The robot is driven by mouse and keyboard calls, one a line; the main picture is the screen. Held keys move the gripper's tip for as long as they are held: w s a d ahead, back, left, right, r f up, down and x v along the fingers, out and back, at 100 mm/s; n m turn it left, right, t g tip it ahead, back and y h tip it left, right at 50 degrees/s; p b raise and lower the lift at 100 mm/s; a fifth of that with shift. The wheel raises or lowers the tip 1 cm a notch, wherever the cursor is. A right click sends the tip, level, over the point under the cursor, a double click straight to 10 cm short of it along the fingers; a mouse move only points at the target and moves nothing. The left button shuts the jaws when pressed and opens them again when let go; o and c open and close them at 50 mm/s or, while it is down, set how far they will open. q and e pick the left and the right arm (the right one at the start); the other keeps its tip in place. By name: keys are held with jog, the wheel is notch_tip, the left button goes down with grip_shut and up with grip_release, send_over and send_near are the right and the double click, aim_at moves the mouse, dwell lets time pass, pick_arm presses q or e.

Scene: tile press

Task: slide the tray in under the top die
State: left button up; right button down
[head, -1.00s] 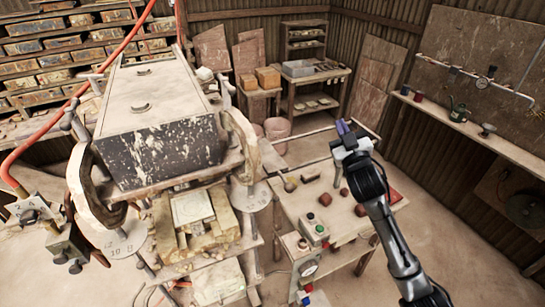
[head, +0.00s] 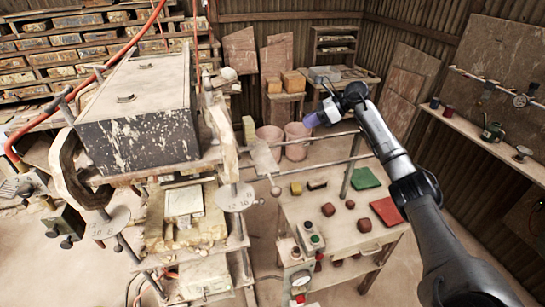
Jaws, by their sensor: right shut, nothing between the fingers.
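The press stands on the left, with a big box-like head (head: 140,105), dark and splashed with white. A pale plate that looks like the tray (head: 264,158) lies by two metal rails, just right of the press, with a knobbed handle at its near end. The top die's underside is hidden beneath the press head. A pale block with a white plate on it (head: 184,203) sits lower in the press. My right gripper (head: 311,121) is shut and empty, its purple tips pointing left, above and right of the tray and apart from it. My left gripper is out of view.
A low bench (head: 345,235) on the right holds dark red lumps, a green mat (head: 365,178), a red mat (head: 387,211) and a button box (head: 310,238). Metal rails (head: 330,167) run over its back. Pink buckets (head: 297,137) stand behind.

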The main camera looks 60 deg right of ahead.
jog(key=s+a+f+n+g+y, duration=0.1)
jog(key=s+a+f+n+g, duration=0.1)
jog(key=s+n+g, duration=0.2)
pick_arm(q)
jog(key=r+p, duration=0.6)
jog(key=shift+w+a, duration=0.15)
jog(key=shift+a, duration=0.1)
pick_arm(e)
jog(key=w+a+f+n, duration=0.1)
jog(key=w+a+f, duration=0.6)
jog(key=a, duration=0.1)
jog(key=shift+w+a, duration=0.2)
jog(key=shift+a, duration=0.15)
